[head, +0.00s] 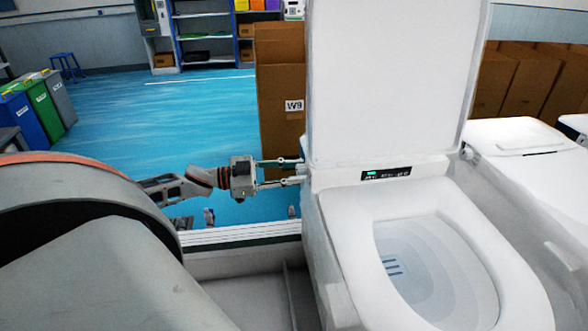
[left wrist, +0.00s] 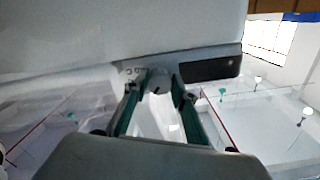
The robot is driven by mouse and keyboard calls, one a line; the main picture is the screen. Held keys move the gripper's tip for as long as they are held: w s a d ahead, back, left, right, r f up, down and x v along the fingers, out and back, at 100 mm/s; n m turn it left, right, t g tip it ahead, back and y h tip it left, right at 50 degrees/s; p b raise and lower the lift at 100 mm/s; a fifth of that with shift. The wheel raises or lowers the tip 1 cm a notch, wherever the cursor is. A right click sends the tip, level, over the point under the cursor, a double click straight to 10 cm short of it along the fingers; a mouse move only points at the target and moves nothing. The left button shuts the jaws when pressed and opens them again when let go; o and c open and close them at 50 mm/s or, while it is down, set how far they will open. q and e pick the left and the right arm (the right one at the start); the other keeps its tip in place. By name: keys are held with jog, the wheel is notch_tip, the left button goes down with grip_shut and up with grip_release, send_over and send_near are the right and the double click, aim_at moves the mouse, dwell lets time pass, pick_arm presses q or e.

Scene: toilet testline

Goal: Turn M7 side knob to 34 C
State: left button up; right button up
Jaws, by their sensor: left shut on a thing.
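The white toilet (head: 340,220) stands at the right of centre in the head view with its lid (head: 390,80) raised. A dark display strip (head: 386,174) with a small lit teal area sits at the back of the seat; its digits are too small to read. My left gripper (head: 300,172) reaches in from the left, its fingers at the toilet's left side. In the left wrist view the gripper (left wrist: 160,95) is shut on the round side knob (left wrist: 158,82), which sits between the fingertips. The knob's marks are too blurred to read. My right gripper is not in view.
Another white toilet (head: 535,150) stands close on the right. A tall cardboard box (head: 281,90) stands behind the gripper. Coloured bins (head: 40,105) and a blue stool (head: 67,64) are at the far left. The blue floor (head: 190,120) between is mostly clear.

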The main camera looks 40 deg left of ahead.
pick_arm(q)
jog(key=shift+m, duration=0.9)
jog(key=o, duration=1.1)
jog(key=v, duration=1.2)
jog(key=shift+r, duration=0.1)
jog(key=shift+s, duration=0.1)
